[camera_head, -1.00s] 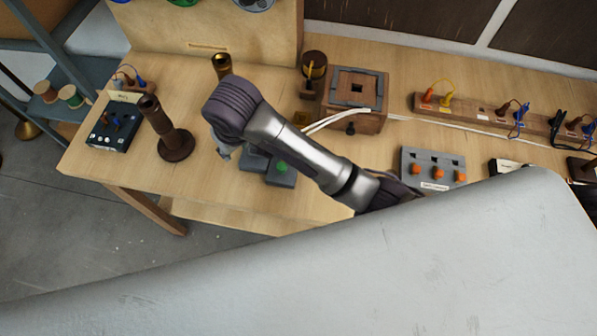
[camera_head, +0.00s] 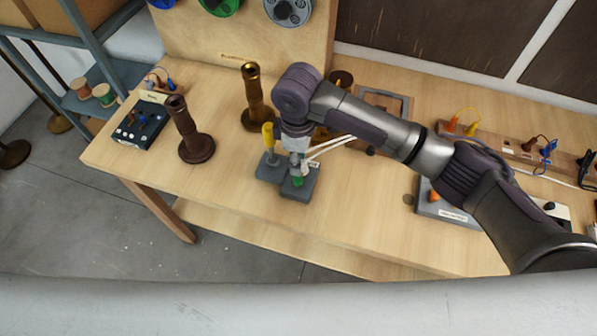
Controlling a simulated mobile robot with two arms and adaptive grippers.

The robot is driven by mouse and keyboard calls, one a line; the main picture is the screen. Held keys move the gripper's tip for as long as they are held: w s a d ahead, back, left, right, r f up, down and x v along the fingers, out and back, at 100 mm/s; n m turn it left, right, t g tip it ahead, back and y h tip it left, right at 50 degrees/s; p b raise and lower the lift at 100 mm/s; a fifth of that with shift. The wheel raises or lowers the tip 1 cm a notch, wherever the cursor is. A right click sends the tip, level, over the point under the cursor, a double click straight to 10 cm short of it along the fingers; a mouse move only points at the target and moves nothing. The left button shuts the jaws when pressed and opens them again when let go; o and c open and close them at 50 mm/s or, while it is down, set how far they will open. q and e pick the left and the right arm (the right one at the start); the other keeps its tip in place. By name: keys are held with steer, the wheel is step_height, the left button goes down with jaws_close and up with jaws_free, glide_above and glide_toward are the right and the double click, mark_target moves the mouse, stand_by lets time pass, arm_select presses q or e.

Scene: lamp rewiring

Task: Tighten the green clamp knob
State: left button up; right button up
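The green clamp knob (camera_head: 298,181) sits on a small dark grey clamp block (camera_head: 297,192) near the front edge of the bench. My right gripper (camera_head: 297,169) points down directly above the knob, with its fingertips at or very close to it. The arm and wrist hide most of the fingers, so I cannot tell whether they grip it. A second grey block (camera_head: 270,173) with a yellow-handled tool (camera_head: 268,138) upright on it stands just left. White wires (camera_head: 330,145) run beside the gripper toward the wooden box. My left gripper is not in view.
A brown post (camera_head: 189,131) and a brass post (camera_head: 256,98) stand left and behind. A grey panel (camera_head: 449,214) lies at right. The bench (camera_head: 236,165) is clear left of the blocks.

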mark_target(298, 178)
step_height(298, 178, down, 7)
steer(key=shift+f+p, duration=0.2)
steer(key=shift+p, duration=0.45)
jaws_close()
steer(key=shift+r+m+p, duration=0.2)
steer(key=shift+m+p, duration=0.4)
steer(key=shift+p, duration=0.2)
steer(key=shift+f, duration=0.2)
